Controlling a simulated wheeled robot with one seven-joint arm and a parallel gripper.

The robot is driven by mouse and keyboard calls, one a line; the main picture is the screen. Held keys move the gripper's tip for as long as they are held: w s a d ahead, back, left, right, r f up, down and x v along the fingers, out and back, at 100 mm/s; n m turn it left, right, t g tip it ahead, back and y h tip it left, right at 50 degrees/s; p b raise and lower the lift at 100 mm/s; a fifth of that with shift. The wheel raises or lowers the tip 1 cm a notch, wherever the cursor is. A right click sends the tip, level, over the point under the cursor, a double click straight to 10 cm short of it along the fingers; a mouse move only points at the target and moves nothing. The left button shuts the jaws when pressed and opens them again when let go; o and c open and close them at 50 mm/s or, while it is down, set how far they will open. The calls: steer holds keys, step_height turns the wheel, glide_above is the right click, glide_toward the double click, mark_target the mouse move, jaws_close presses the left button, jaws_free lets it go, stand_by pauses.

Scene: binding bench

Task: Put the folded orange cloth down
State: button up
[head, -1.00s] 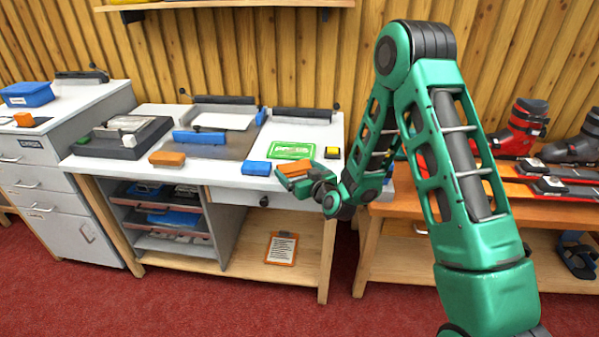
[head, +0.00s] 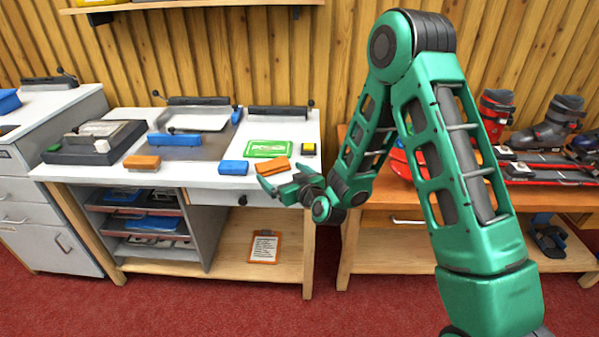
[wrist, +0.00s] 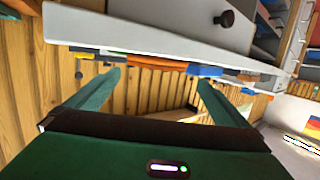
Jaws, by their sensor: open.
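The folded orange cloth (head: 273,165) lies on the white bench top (head: 205,178), near its front right corner. It is just right of a blue block (head: 233,168) and in front of a green mat (head: 268,149). My gripper (head: 283,178) is open and empty, in front of the bench's front edge and apart from the cloth. In the wrist view, the spread fingers (wrist: 159,78) show with clear space between them. The cloth (wrist: 166,65) shows there as a thin orange strip past the bench edge, partly hidden by it.
A yellow-and-black tape measure (head: 308,149) sits right of the cloth. An orange-topped block (head: 142,162) stands further left on the bench. A wooden rack (head: 375,218) with ski boots stands to the right. A clipboard (head: 263,246) lies on the shelf below.

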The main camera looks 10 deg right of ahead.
steer(key=s+d+r+g+h, duration=0.1)
steer(key=s+d+r+g, duration=0.25)
steer(key=d, duration=0.35)
steer(key=s+d+r+g+h, duration=0.2)
steer(key=s+d, duration=0.3)
steer(key=d, duration=0.2)
steer(key=s+d+r+m+g+h, duration=0.1)
steer(key=s+d+r+m+g, duration=0.1)
steer(key=s+d, duration=0.6)
steer(key=s+d+r+m+g+h, duration=0.2)
steer(key=s+d, duration=0.7)
steer(key=s, duration=0.7)
steer(key=shift+r+m+g, duration=0.6)
steer(key=shift+m+g, duration=0.55)
steer(key=shift+m, duration=0.05)
steer(key=s+r+m+g, duration=0.1)
steer(key=s, duration=0.4)
steer(key=s+d+m+g, duration=0.1)
steer(key=s, duration=0.3)
steer(key=s+r+m+g, duration=0.1)
steer(key=s, duration=0.4)
steer(key=shift+s+d+r+m, duration=0.15)
steer(key=shift+s+r+m, duration=0.15)
steer(key=shift+m, duration=0.1)
steer(key=c, duration=0.4)
steer(key=shift+s+y, duration=0.15)
steer(key=shift+y, duration=0.15)
steer(key=shift+c, duration=1.2)
steer(key=shift+f, duration=0.1)
